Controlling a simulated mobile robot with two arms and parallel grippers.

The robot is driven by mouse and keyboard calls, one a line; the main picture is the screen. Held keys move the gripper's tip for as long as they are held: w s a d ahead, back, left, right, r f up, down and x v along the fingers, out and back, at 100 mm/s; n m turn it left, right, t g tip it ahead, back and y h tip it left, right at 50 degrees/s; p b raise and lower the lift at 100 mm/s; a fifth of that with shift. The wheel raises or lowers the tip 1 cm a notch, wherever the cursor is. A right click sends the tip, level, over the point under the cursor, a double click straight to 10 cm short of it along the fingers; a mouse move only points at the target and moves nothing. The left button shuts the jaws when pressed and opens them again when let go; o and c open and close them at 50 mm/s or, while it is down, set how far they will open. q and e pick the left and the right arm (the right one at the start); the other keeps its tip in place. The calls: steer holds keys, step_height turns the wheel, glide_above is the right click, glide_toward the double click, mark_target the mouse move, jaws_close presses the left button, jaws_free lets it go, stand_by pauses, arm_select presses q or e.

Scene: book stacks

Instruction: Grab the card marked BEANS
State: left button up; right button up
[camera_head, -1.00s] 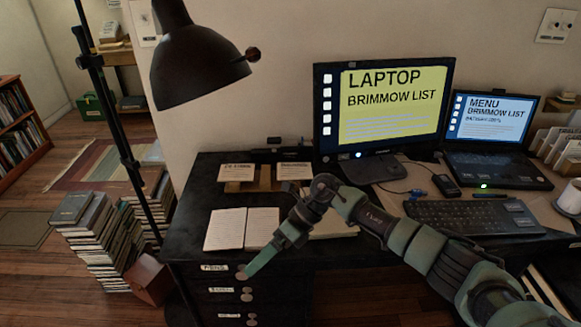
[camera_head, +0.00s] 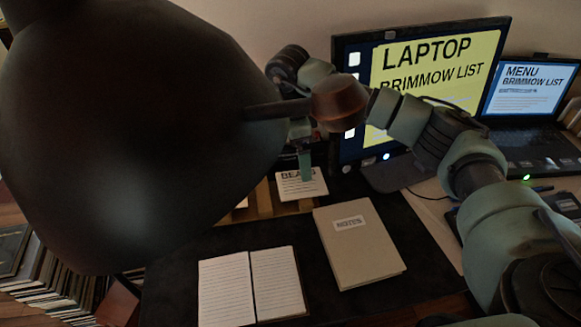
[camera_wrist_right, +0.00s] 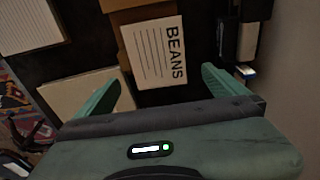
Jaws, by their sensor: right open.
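The white card marked BEANS (camera_head: 302,184) rests on a wooden holder (camera_head: 262,206) at the back of the dark desk. In the right wrist view the card (camera_wrist_right: 155,52) shows its BEANS heading and ruled lines, ahead of and between my fingers. My right gripper (camera_wrist_right: 160,88) is open and empty, its green fingers apart on either side of the card's near edge. In the head view one green finger (camera_head: 305,164) shows just above and behind the card, partly over its heading. My left gripper is not in view.
A large dark lamp shade (camera_head: 120,130) fills the left of the head view and hides part of the desk. A NOTES book (camera_head: 358,243) and an open notebook (camera_head: 252,286) lie in front of the holder. A monitor (camera_head: 425,85) and a laptop (camera_head: 530,110) stand to the right.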

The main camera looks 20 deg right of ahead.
mark_target(301, 183)
step_height(301, 183, down, 2)
steer(key=shift+s+f, duration=0.15)
steer(key=shift+f, duration=0.1)
step_height(301, 183, down, 4)
steer(key=shift+s+f+p, duration=0.1)
steer(key=shift+f+p, duration=0.15)
steer(key=shift+p, duration=0.6)
steer(key=shift+f, duration=0.35)
steer(key=c, duration=1.1)
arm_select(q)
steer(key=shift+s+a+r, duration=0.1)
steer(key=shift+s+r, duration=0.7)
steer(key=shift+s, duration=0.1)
arm_select(e)
steer(key=shift+o, duration=0.2)
